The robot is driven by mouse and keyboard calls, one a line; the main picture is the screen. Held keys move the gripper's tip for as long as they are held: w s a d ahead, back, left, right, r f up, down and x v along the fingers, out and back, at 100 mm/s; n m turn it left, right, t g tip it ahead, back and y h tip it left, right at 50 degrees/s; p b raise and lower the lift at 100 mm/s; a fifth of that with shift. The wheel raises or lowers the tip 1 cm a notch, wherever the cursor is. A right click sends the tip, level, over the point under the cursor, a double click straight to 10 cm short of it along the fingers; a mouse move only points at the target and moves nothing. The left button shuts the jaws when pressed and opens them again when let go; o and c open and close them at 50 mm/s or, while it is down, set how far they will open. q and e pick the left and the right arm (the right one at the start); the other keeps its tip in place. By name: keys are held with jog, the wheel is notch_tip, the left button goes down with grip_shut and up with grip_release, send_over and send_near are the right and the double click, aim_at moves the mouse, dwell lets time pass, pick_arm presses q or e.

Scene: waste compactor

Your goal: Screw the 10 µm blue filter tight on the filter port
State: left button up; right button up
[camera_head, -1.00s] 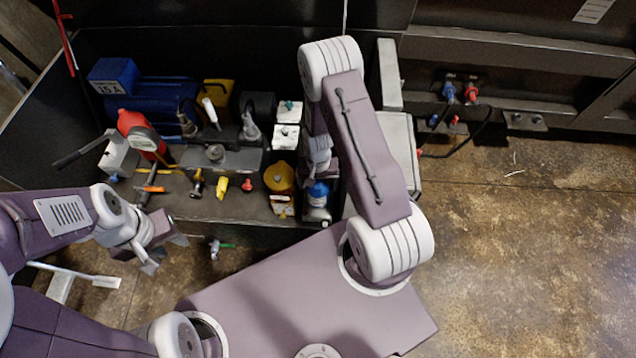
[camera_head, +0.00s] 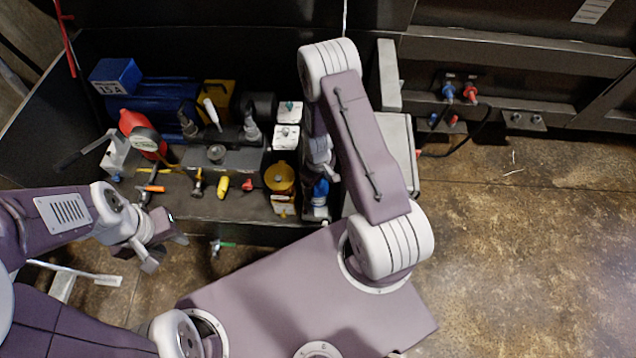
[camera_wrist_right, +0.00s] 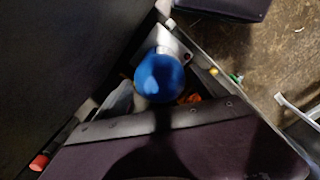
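The blue filter (camera_head: 320,190) is upright near the right end of the bench, partly covered by my right arm in the head view. In the right wrist view its round blue top (camera_wrist_right: 160,77) fills the middle. My right gripper (camera_head: 322,170) is right at the filter, but its fingertips are mostly hidden, so I cannot tell whether they grip it. The filter port beneath is hidden. My left gripper (camera_head: 165,251) is open and empty, with fingers apart, in front of the bench at the left.
A yellow round-topped unit (camera_head: 280,178) stands just left of the filter. A grey box (camera_head: 401,140) lies to the right. The floor at the right is clear.

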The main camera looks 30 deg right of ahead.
jog(key=c, duration=1.1)
jog(key=shift+c, duration=0.3)
jog(key=m, duration=0.4)
jog(key=shift+r+p, duration=0.1)
jog(key=shift+p, duration=0.2)
jog(key=shift+m, duration=0.7)
jog(key=m+p, duration=0.1)
jog(key=m, duration=0.2)
jog(key=shift+m+p, duration=0.3)
jog(key=shift+m, duration=0.7)
